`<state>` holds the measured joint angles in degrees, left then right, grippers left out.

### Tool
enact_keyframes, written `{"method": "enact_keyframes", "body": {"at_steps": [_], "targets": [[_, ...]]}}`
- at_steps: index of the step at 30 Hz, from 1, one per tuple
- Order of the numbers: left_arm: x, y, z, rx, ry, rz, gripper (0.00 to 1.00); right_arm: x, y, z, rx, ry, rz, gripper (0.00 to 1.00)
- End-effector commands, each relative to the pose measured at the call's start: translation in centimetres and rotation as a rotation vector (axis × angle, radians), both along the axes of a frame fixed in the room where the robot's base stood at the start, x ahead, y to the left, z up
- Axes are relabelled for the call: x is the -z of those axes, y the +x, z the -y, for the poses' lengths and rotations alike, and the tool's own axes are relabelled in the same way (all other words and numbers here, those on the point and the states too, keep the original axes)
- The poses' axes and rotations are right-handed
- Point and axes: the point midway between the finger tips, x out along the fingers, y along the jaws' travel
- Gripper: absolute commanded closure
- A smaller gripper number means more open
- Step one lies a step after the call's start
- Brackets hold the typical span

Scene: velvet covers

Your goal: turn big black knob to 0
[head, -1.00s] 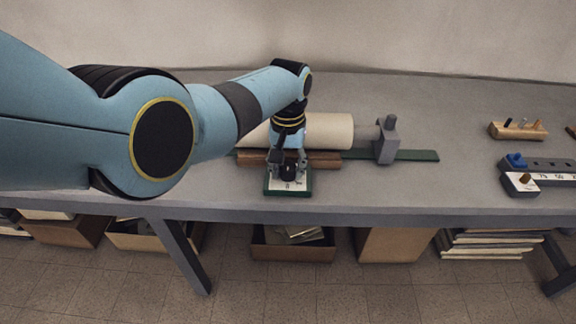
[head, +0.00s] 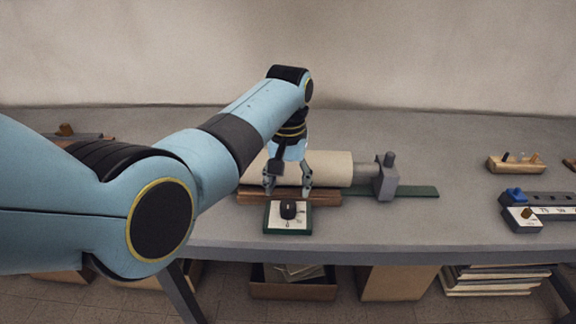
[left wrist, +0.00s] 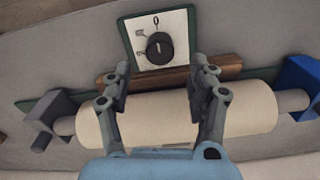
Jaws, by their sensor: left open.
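The big black knob (head: 288,210) sits on a white-faced, green-edged dial plate (head: 273,222) at the front of the bench. In the left wrist view the knob (left wrist: 159,48) shows a pale pointer line, and a 0 is printed on the plate (left wrist: 135,27) beyond it. The line does not clearly point at the 0; its exact angle is hard to tell. My left gripper (head: 288,190) is open and empty, behind the knob in the head view and apart from it. Its two fingers (left wrist: 160,75) also show in the left wrist view. My right gripper is not in view.
A cream roller (head: 325,168) lies behind the plate, held by a grey block (head: 385,180), with a brown wooden strip (head: 325,197) before it. A blue-ended numbered bar (head: 555,212) and a wooden holder (head: 515,164) are at the right.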

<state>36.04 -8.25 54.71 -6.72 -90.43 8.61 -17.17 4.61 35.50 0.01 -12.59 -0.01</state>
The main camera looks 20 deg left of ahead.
Motion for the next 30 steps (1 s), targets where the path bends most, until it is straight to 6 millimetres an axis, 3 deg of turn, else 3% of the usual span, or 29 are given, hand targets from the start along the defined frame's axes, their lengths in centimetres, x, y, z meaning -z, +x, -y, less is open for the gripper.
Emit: {"method": "enact_keyframes", "body": {"at_steps": [6,13,25,28,30], "targets": [[-4.1,0.0,0.0,-0.001,0.000,0.000,0.41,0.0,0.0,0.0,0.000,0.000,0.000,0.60],[-5.7,-0.1,0.0,0.000,0.000,-0.002,0.41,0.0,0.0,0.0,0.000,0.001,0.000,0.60],[-5.6,-0.1,0.0,0.000,0.000,-0.004,0.41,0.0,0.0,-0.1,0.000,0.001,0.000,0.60],[-3.9,-1.3,-0.1,-0.001,0.002,-0.031,0.41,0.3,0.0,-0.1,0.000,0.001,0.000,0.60],[-1.3,-3.2,-0.6,-0.005,0.007,-0.074,0.41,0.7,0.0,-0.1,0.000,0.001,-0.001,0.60]]}}
